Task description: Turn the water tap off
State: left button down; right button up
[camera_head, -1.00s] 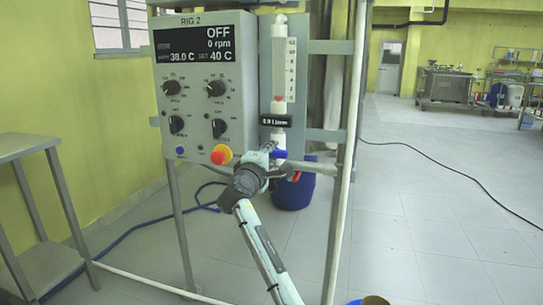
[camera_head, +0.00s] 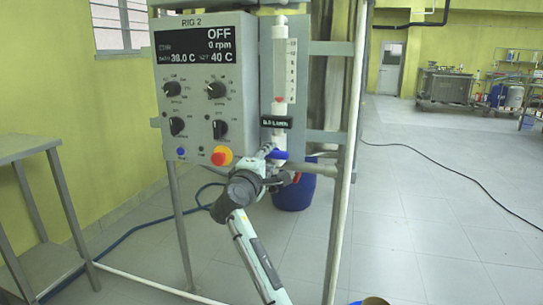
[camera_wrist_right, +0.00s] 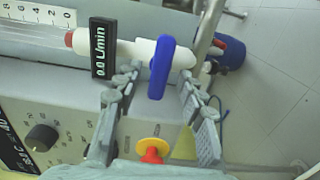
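The water tap's blue handle (camera_head: 279,154) is on the white vertical pipe below the flow tube at the rig's right side. In the right wrist view the blue handle (camera_wrist_right: 161,67) lies across the white pipe (camera_wrist_right: 185,54). The flow display (camera_wrist_right: 103,48) beside it reads 0.0 L/min. My right gripper (camera_head: 271,163) is just in front of and below the handle. In the right wrist view its two fingers (camera_wrist_right: 157,84) are spread apart, with the handle showing in the gap between them and not gripped. My left gripper is not in view.
The control panel (camera_head: 207,95) with knobs and a red emergency button (camera_head: 221,156) is close on the left. A rig post (camera_head: 346,150) stands right of the tap. A blue drum (camera_head: 294,192) is behind. A metal table (camera_head: 28,147) stands at far left.

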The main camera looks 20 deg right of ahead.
jog(key=v, duration=0.9)
